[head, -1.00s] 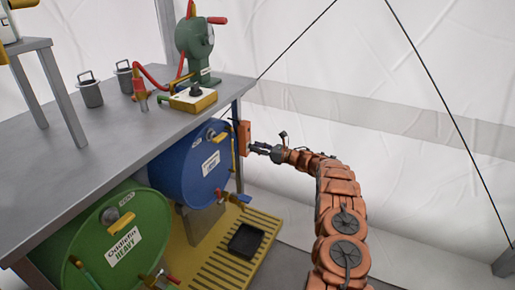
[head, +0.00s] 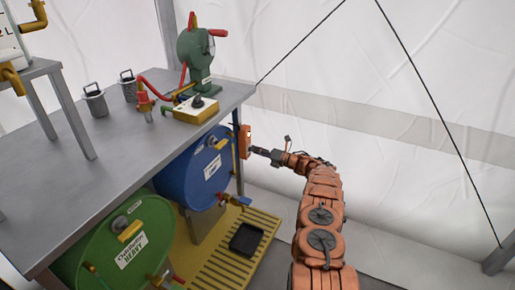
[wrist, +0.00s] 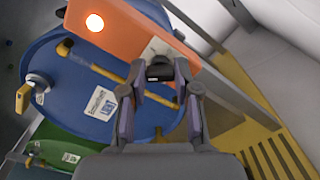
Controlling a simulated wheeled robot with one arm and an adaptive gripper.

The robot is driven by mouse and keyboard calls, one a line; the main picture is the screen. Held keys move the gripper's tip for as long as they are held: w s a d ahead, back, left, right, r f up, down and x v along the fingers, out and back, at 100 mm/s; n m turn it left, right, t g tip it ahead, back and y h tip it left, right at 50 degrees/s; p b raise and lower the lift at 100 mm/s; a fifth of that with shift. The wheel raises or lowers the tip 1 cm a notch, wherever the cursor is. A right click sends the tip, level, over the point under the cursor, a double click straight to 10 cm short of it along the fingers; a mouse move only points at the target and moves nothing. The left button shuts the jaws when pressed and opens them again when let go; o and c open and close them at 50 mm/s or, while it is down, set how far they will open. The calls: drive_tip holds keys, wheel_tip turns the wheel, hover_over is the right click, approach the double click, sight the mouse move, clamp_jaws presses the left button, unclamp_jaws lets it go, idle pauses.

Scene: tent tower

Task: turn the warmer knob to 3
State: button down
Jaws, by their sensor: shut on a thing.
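My gripper (wrist: 160,78) is shut on a small black switch or knob (wrist: 160,69) that sits on a white plate on an orange box (wrist: 125,28). A round lamp (wrist: 95,22) on the box glows. In the head view, my gripper (head: 263,152) reaches the orange box (head: 244,141) at the bench's right end from the right. A yellow box (head: 190,115) with a white top and a dark round knob (head: 198,102) stands on the bench near its right edge, away from my gripper. I cannot read any numbers on it.
A blue drum (head: 192,178) and a green drum (head: 112,245) lie under the grey bench (head: 75,165). A yellow slatted platform (head: 215,270) with a black tray (head: 246,239) is below. A green machine (head: 195,55) stands on the bench. The right side is open toward the tent wall.

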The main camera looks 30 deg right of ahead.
drive_tip(key=shift+s+a+f+m+b, duration=0.1)
drive_tip(key=shift+f+m+b, duration=0.05)
drive_tip(key=shift+m, duration=4.1)
drive_tip(key=shift+a+f+m+b, duration=0.1)
drive_tip(key=shift+f+m+b, duration=0.1)
drive_tip(key=shift+m, duration=4)
drive_tip(key=shift+s+f+m+b, duration=0.1)
drive_tip(key=shift+f+m, duration=0.05)
drive_tip(key=shift+m, duration=4.1)
drive_tip(key=c, duration=0.8)
unclamp_jaws()
drive_tip(key=shift+w+r, duration=0.1)
drive_tip(key=shift+c, duration=0.2)
drive_tip(key=v, duration=1.2)
